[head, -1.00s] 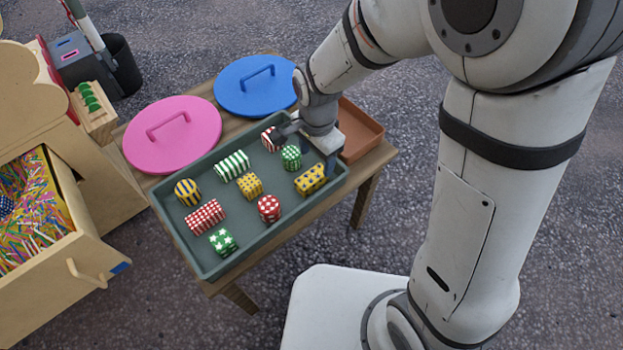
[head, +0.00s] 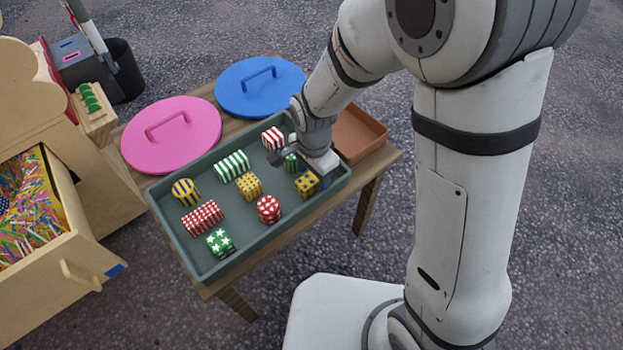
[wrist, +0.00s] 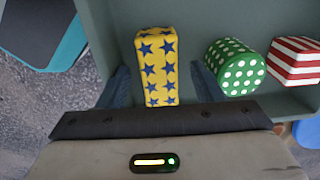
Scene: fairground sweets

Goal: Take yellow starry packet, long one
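The long yellow packet with blue stars (wrist: 155,60) lies in the grey-green tray (head: 213,268), at its right end. It also shows in the head view (head: 307,184), partly hidden by my gripper. My gripper (wrist: 162,78) is open above it, with one finger on each side of the packet. A gap shows between the packet and each finger, so they are apart.
A green dotted cylinder (wrist: 236,67) lies close beside the right finger, with a red-striped packet (wrist: 295,62) beyond it. A shorter yellow-and-blue packet (head: 249,186) and several other sweets fill the tray. An orange-brown tray (head: 360,133) stands behind.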

